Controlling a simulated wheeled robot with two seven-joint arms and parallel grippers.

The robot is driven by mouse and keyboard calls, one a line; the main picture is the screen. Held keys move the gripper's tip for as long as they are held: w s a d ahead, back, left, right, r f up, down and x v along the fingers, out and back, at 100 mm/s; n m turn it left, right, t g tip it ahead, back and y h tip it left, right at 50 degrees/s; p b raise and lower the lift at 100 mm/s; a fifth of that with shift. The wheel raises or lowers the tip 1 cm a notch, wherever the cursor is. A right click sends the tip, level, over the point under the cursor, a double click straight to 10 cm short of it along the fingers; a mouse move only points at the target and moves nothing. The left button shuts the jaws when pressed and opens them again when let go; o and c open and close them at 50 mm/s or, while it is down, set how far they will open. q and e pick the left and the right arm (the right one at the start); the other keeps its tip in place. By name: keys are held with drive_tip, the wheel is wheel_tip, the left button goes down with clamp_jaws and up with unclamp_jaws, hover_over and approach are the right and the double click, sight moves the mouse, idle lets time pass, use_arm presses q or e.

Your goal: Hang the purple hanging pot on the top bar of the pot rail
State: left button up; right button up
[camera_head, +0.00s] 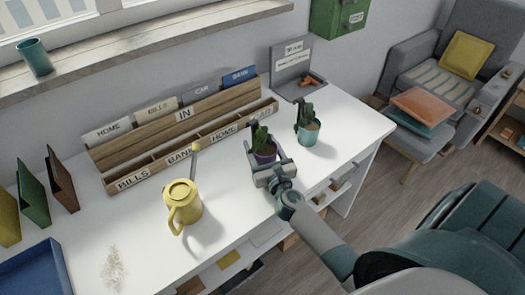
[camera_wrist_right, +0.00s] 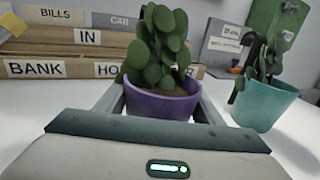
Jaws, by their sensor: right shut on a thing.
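The purple hanging pot (camera_head: 265,156) holds a green cactus and is on or just above the white desk, in front of the wooden letter sorter. In the right wrist view the purple pot (camera_wrist_right: 163,103) sits upright between the two fingers. My right gripper (camera_head: 264,164) is shut on the pot; in the wrist view its fingers (camera_wrist_right: 160,100) lie along both sides of it. I cannot tell whether the pot's base touches the desk. No pot rail or top bar is recognisable in these views. My left gripper is not in view.
A teal cactus pot (camera_head: 308,133) stands close to the right of the purple pot. The wooden sorter (camera_head: 185,130) runs along the back. A grey stand (camera_head: 292,70) is behind.

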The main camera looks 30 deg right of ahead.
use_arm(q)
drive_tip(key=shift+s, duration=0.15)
use_arm(e)
drive_tip(key=shift+r, duration=0.2)
